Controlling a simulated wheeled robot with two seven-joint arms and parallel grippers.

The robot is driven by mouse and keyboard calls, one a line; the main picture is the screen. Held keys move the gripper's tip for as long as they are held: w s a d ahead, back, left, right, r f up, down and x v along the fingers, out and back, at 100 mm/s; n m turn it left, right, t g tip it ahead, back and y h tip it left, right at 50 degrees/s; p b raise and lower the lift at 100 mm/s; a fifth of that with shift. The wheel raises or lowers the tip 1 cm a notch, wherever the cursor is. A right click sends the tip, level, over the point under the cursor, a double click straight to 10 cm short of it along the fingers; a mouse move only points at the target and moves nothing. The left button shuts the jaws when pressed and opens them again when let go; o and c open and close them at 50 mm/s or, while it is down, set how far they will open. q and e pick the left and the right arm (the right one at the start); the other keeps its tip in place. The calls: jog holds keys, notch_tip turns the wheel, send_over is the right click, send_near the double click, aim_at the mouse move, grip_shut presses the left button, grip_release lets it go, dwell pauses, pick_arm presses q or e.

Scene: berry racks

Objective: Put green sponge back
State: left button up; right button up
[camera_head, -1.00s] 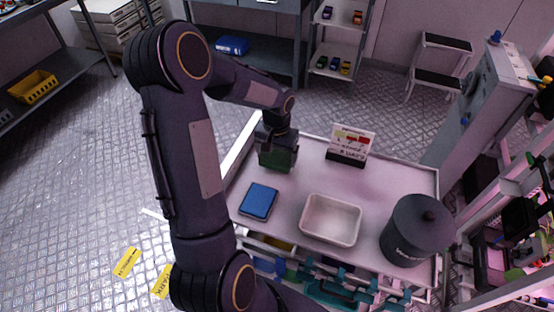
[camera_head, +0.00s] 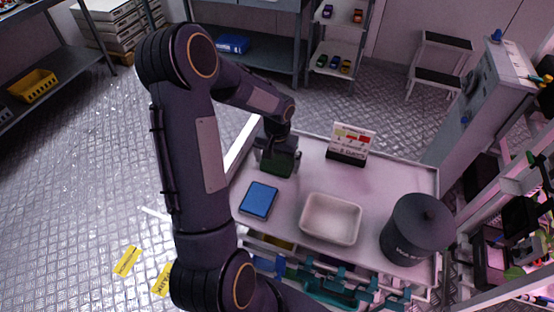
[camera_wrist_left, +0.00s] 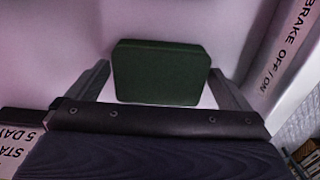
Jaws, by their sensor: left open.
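The green sponge (camera_head: 276,164) is at the back left of the white cart top (camera_head: 299,179). My left gripper (camera_head: 277,158) is right over it, pointing down, and hides part of it. In the left wrist view the green sponge (camera_wrist_left: 160,73) is between the two open fingers of my left gripper (camera_wrist_left: 160,88). A gap shows between the sponge and each finger. My right gripper is not in view.
A blue sponge-like block (camera_head: 259,199), a white tray (camera_head: 331,218), a dark lidded bin (camera_head: 417,230) and a small sign stand (camera_head: 350,144) are on the cart. A step stool (camera_head: 440,66) stands behind.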

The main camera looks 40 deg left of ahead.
aim_at(277, 161)
pick_arm(q)
notch_tip(277, 161, up, 12)
jog(key=f, duration=0.1)
jog(key=s+d+r+m+t+h, duration=0.1)
jog(key=s+d+r+t+h, duration=0.1)
jog(key=s+d, duration=0.5)
jog(key=s+d+r+m+t+h, duration=0.1)
jog(key=s+d+r+t, duration=0.2)
jog(key=s+d+r, duration=0.2)
jog(key=s+d, duration=0.3)
jog(key=s, duration=0.4)
jog(key=shift+s+d+t+h, duration=0.2)
jog(key=shift+t+h, duration=0.1)
jog(key=shift+h, duration=0.1)
